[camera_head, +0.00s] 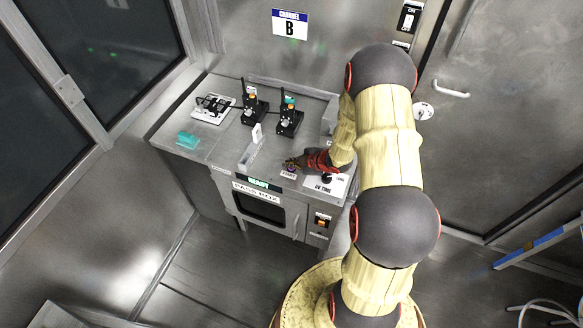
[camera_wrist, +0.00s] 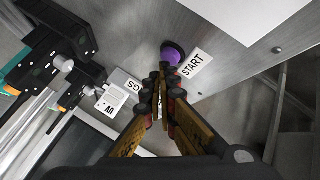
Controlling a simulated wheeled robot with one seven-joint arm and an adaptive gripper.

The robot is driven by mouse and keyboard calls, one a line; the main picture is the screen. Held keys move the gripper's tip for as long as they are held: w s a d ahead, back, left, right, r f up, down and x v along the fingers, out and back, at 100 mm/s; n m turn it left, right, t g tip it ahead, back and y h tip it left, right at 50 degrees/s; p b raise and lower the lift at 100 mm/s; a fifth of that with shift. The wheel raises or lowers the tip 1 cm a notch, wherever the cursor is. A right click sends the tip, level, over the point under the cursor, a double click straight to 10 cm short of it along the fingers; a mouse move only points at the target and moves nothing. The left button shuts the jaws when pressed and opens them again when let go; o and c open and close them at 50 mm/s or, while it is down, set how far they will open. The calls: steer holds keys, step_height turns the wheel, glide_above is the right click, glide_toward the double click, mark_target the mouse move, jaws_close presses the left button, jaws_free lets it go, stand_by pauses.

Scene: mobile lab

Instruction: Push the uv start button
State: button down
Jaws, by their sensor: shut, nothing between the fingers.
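The start button is a round purple button (camera_wrist: 172,55) beside a white "START" label (camera_wrist: 197,63) in the wrist view. In the head view the label (camera_head: 289,175) shows near the front of the metal counter, by my gripper (camera_head: 292,164). My gripper (camera_wrist: 164,72) is shut and empty. Its fingertips point at the button and overlap its lower edge in the wrist view. I cannot tell whether they touch it.
The metal counter (camera_head: 222,146) carries two black devices (camera_head: 252,106) (camera_head: 289,119), a white rack (camera_head: 213,108) and a teal item (camera_head: 188,140). A "UV TIME" panel (camera_head: 324,184) lies right of my gripper. The pass box door (camera_head: 262,207) is below. Floor is free at front left.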

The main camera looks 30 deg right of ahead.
mark_target(291, 169)
steer(key=shift+f+b, duration=0.4)
steer(key=shift+f, duration=0.15)
stand_by(0.6)
steer(key=shift+r, duration=0.1)
steer(key=shift+r+p, duration=0.8)
steer(key=shift+r, duration=0.1)
step_height(291, 169, up, 5)
steer(key=p, duration=0.4)
stand_by(1.0)
